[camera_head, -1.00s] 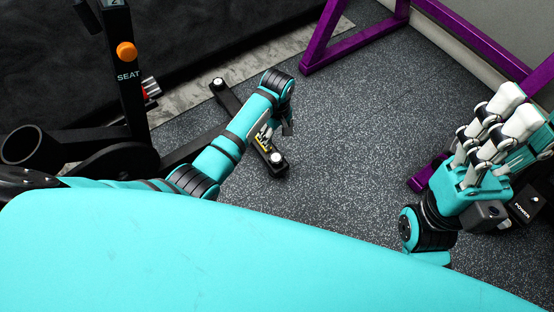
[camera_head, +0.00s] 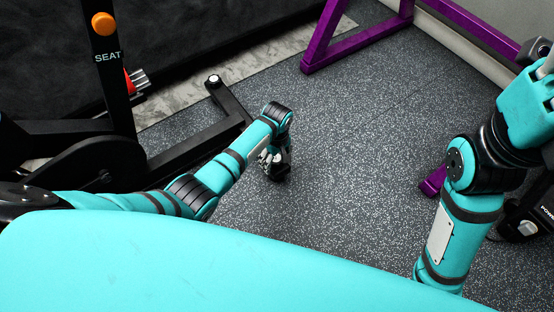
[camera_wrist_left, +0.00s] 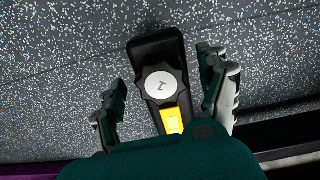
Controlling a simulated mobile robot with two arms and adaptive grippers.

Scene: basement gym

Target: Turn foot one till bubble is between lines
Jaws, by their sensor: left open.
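Foot one, a dark lobed knob with a silver top marked 1 (camera_wrist_left: 160,86), sits at the end of a black bar in the left wrist view. A yellow strip (camera_wrist_left: 172,121) lies on the bar beside it; I cannot make out a bubble or lines. My left gripper (camera_wrist_left: 164,74) is open, its fingers on either side of the knob, with gaps visible. In the head view, my left gripper (camera_head: 274,162) points down over the bar's near end and hides the foot. My right gripper (camera_head: 535,100) is partly cut off at the right edge; its fingers are out of frame.
A black exercise bike with a SEAT label (camera_head: 108,57) and orange knob (camera_head: 103,23) stands at left. Its floor bar (camera_head: 228,102) has another foot (camera_head: 214,80) at the far end. A purple frame (camera_head: 345,45) stands behind. The speckled floor (camera_head: 350,150) is open in the middle.

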